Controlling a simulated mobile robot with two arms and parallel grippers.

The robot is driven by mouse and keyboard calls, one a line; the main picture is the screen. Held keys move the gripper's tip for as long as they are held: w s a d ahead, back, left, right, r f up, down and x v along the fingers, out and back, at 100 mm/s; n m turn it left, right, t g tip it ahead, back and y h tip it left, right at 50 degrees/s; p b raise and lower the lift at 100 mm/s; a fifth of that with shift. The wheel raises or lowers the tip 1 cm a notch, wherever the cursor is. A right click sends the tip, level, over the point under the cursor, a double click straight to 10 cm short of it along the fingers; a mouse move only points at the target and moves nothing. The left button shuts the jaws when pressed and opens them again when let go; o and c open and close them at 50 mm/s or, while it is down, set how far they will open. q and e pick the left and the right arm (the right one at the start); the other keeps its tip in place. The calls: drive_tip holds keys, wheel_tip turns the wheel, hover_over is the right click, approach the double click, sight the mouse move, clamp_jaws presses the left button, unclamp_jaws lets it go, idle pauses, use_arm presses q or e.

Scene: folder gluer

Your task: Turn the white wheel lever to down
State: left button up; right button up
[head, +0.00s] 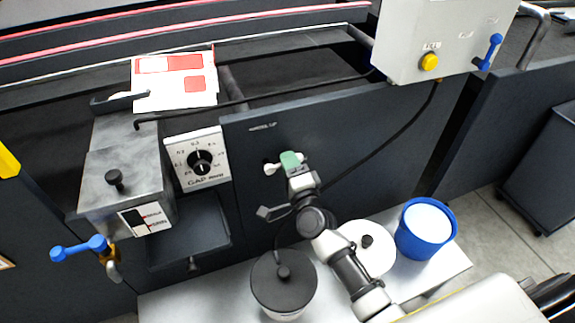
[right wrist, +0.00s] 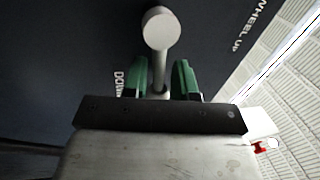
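The white wheel lever (head: 270,169) sticks out of the dark machine panel in the head view, partly hidden by my right gripper. In the right wrist view its round white knob (right wrist: 160,28) shows ahead, with its stem running between the fingers. My right gripper (head: 291,161) has green fingertips and is at the lever. In the right wrist view the right gripper (right wrist: 158,80) is open, one finger on each side of the stem, with narrow gaps visible. Panel lettering reads "WHEEL UP" (right wrist: 249,27), and a partly hidden "DOWN" (right wrist: 118,83) is on the left. My left gripper is not in view.
A gap dial (head: 201,161) is left of the lever. A blue-handled valve (head: 85,249) is further left. Below, a light bench (head: 215,292) carries a dark-lidded pot (head: 283,285), a white-lidded pot (head: 372,255) and a blue tub (head: 425,230). A grey control box (head: 400,40) hangs above right.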

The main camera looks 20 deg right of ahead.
drive_tip(key=shift+o, duration=1)
drive_tip(key=shift+d+f, duration=0.15)
drive_tip(key=shift+d, duration=0.1)
drive_tip(key=shift+a, duration=0.15)
drive_tip(key=v, duration=1)
drive_tip(key=shift+s, duration=0.4)
